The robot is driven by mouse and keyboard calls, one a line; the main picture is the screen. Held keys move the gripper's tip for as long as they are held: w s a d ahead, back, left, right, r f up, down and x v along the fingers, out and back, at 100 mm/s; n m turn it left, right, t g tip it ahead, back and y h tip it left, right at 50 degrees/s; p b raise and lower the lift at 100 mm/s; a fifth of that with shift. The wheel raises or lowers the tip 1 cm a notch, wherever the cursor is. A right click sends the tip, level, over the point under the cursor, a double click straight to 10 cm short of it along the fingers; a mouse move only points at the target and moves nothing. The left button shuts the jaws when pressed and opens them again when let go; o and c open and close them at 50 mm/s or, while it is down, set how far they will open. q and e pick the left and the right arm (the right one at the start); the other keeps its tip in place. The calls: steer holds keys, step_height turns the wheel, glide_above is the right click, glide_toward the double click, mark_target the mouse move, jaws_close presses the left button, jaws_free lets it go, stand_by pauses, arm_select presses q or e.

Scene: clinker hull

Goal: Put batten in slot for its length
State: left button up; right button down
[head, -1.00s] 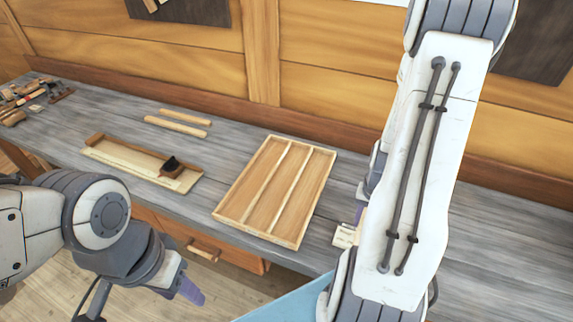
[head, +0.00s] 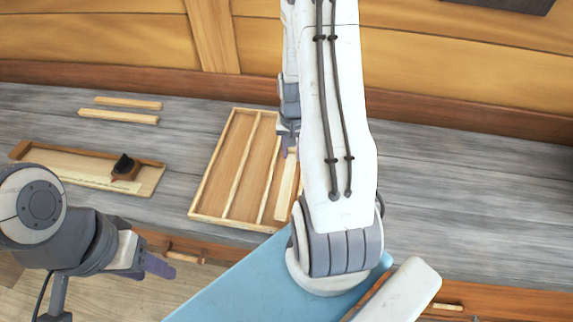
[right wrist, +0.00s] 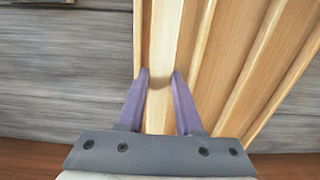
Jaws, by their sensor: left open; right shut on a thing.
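The slotted wooden tray (head: 206,182) lies on the bench, its long slots parted by thin strips. My right gripper (right wrist: 160,75) is shut on a pale batten (head: 286,196), which also shows between the purple fingers in the right wrist view (right wrist: 165,35). The batten lies lengthwise along the tray's rightmost slot in the head view; whether it is in the slot or just above it I cannot tell. My arm hides the tray's right rim there. Two more battens, a shorter one (head: 128,103) and a longer one (head: 118,116), lie behind left. My left gripper (head: 158,265) is open and empty, before the bench front.
A flat wooden board (head: 75,168) with a back strip lies left of the tray and carries a small block with a dark knob (head: 124,167). The grey bench (head: 460,200) is clear to the right. A wooden wall stands behind it.

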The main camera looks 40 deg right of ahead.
mark_target(289, 160)
steer(key=shift+w+f, duration=0.5)
steer(key=shift+w, duration=0.15)
step_height(289, 160, down, 4)
steer(key=b, duration=0.3)
steer(key=shift+a+b, duration=0.1)
steer(key=shift+b, duration=0.3)
steer(key=shift+f, duration=0.1)
steer(key=c, duration=0.6)
jaws_free()
